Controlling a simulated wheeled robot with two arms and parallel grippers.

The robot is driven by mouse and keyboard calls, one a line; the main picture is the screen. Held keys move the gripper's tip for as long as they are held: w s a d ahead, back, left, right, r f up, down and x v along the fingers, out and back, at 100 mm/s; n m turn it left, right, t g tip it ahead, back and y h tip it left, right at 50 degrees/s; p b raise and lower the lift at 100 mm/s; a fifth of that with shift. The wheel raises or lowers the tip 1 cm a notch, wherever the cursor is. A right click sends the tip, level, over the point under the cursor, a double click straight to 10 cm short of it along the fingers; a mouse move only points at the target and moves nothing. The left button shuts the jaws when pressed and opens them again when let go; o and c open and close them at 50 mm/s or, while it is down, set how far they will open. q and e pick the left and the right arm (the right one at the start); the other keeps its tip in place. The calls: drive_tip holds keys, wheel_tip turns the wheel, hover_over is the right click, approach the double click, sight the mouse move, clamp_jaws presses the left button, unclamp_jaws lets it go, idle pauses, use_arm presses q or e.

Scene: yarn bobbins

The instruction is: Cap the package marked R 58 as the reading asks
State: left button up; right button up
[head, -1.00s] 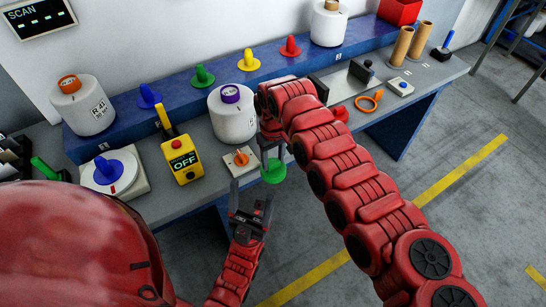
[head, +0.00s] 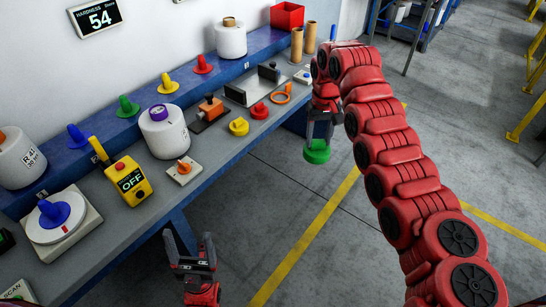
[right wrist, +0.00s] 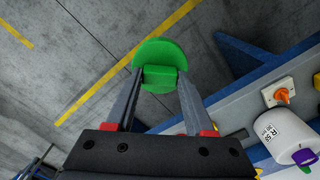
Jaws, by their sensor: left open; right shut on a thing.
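My right gripper (head: 318,140) is shut on a green cap (head: 317,153), held over the floor beyond the bench's front edge. The cap also shows between its fingertips in the right wrist view (right wrist: 160,52). My left gripper (head: 190,246) is open and empty in front of the bench. A white package with a purple core (head: 168,138) stands on the bench; in the right wrist view its label (right wrist: 270,132) starts "R 5", the rest unclear. Another package (head: 20,163) at far left has a label starting "R 4". The wall display (head: 95,18) reads HARDNESS Shore 54.
A yellow cap (head: 239,126) and a red cap (head: 259,111) lie on the bench (head: 215,155). Coloured cones line the blue shelf (head: 100,140), where a third package (head: 230,42) stands. A yellow OFF box (head: 128,182) and a white scale-like device (head: 62,225) are on the left.

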drive_tip(key=w+d+r+m, duration=0.1)
drive_tip(key=w+d+r, duration=0.1)
drive_tip(key=d+r, duration=0.2)
drive_tip(key=shift+d+m, duration=0.4)
drive_tip(key=shift+d, duration=0.45)
drive_tip(key=shift+w+r, duration=0.1)
drive_tip(key=shift+w, duration=0.05)
drive_tip(key=shift+a+r, duration=0.1)
drive_tip(key=shift+r, duration=0.05)
idle(0.7)
drive_tip(key=shift+a, duration=0.15)
